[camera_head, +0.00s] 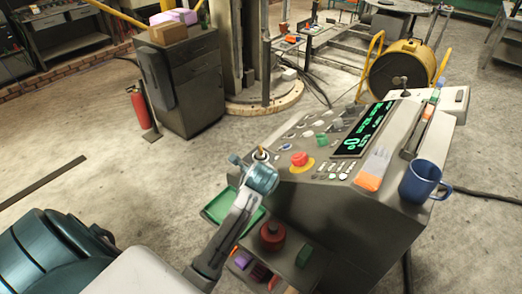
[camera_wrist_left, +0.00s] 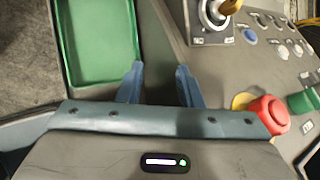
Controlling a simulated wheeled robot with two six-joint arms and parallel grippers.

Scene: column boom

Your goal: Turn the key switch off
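The key switch (camera_wrist_left: 214,12) is a round metal collar with a brass-coloured key on a small plate, cut off by the top edge of the left wrist view. In the head view, the brass tip (camera_head: 261,152) shows just beyond my left gripper, at the left edge of the console's sloped panel. My left gripper (camera_head: 250,160) is beside the switch, not touching it. In the left wrist view its two blue fingers (camera_wrist_left: 160,72) are apart with nothing between them. The key's exact angle is hard to read. My right gripper is not in view.
A red emergency button (camera_head: 299,159) on a yellow ring (camera_wrist_left: 243,101) sits near the gripper. A green tray (camera_wrist_left: 97,40) is beside the console. A blue mug (camera_head: 420,180) stands at the console's right. A green-lit display (camera_head: 364,129) is on the panel.

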